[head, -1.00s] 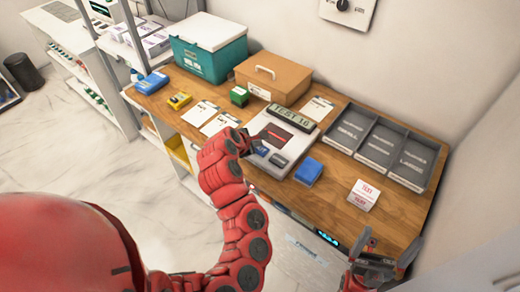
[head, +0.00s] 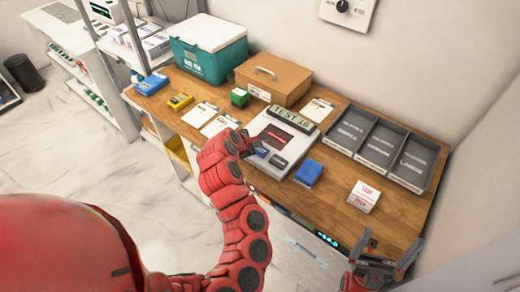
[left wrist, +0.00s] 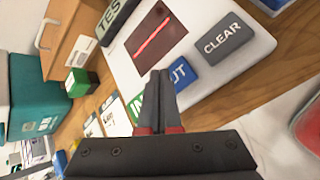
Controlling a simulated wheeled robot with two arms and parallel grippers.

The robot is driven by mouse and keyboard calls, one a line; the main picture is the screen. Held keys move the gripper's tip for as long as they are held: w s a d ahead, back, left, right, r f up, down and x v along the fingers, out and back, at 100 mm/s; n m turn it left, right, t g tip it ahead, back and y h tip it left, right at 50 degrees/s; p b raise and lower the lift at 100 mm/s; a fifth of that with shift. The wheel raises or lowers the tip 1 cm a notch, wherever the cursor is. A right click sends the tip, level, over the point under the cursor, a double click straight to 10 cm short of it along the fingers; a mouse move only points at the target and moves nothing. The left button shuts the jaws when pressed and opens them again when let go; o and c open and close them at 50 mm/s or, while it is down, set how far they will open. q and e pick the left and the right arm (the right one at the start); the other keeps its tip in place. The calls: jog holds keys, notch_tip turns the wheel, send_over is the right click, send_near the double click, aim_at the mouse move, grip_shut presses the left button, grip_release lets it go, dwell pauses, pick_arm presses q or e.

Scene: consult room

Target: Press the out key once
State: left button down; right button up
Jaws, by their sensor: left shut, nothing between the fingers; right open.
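The counting device (head: 262,187) is a pale box on the wooden desk, with a display (head: 293,117) reading "TEST 10" and a dark red window. In the left wrist view, the blue out key (left wrist: 184,74) shows only "UT"; my fingers cover its left part. The green in key (left wrist: 137,106) lies left of the fingers and the grey clear key (left wrist: 224,39) lies right. My left gripper (left wrist: 160,76) is shut and empty, its tips over or beside the out key's left edge; contact cannot be told. My right gripper (head: 382,248) is open at the desk's front edge.
A blue box (head: 309,173) and a red-and-white box (head: 363,196) stand right of the device. A grey compartment tray (head: 345,152) is at the right back. A cardboard box (head: 272,82) and green box (head: 239,97) stand behind and left.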

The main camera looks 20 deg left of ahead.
dwell(0.8)
pick_arm(q)
jog(key=shift+f, duration=0.4)
jog(key=shift+f+b, duration=0.55)
jog(key=shift+b, duration=0.05)
dwell(0.4)
jog(key=shift+r, duration=0.15)
dwell(0.3)
jog(key=shift+r+p, duration=0.65)
jog(key=shift+r, duration=0.15)
jog(key=shift+r+p, duration=1.75)
jog(key=shift+r, duration=0.85)
jog(key=shift+f, duration=0.1)
